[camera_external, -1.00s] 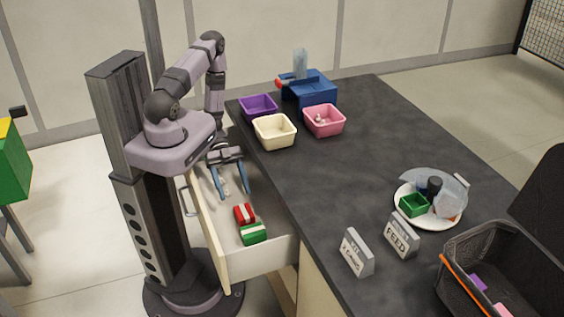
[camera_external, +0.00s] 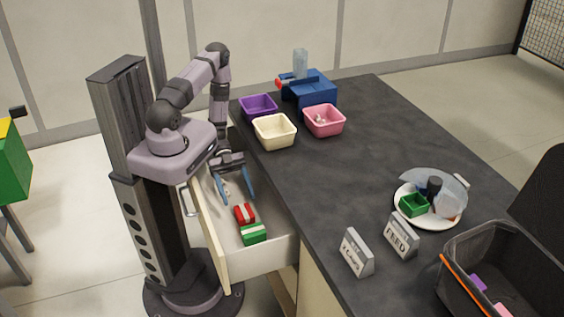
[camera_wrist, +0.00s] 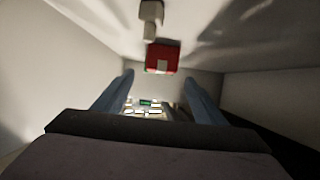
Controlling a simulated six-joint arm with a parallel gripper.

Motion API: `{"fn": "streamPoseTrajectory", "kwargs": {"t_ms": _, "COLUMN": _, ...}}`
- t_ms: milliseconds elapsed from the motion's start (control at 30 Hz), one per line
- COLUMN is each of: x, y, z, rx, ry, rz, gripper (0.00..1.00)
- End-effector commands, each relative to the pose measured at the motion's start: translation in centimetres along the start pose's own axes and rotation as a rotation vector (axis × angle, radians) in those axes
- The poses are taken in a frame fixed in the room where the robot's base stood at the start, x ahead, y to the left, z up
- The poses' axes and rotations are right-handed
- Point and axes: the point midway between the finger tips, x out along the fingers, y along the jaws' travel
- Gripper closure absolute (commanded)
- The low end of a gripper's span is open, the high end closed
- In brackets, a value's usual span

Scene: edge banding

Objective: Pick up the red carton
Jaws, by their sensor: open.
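The red carton (camera_external: 244,213) has a pale band and lies on the floor of the open drawer (camera_external: 275,252). A green carton (camera_external: 254,233) with a pale band lies close beside it, nearer the drawer's front end in the picture. My gripper (camera_external: 235,198) has long blue fingers, is open and empty, and hangs over the drawer, just behind the red carton in the outside view. In the wrist view the red carton (camera_wrist: 162,58) shows at top centre, beyond the spread fingertips (camera_wrist: 157,78). A small pale object (camera_wrist: 150,20) lies near it there.
The drawer walls stand close around my gripper. The dark worktop (camera_external: 340,170) edges it on the right. On the worktop are purple (camera_external: 258,107), cream (camera_external: 275,131) and pink (camera_external: 324,120) bins, a blue device (camera_external: 309,90), a plate (camera_external: 440,218), signs (camera_external: 357,253) and a black crate (camera_external: 505,270).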

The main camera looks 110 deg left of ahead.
Motion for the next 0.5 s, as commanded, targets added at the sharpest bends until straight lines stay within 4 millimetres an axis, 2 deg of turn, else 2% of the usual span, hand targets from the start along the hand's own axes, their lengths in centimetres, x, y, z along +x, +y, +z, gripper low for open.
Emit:
{"fn": "streamPoseTrajectory", "kwargs": {"t_ms": 300, "x": 3.8, "y": 0.0, "z": -0.3, "rx": -0.002, "ry": 0.002, "rz": 0.005, "gripper": 0.35}}
{"fn": "streamPoseTrajectory", "kwargs": {"t_ms": 500, "x": 4.6, "y": 0.0, "z": -0.3, "rx": -0.001, "ry": 0.0, "rz": 0.001, "gripper": 0.35}}
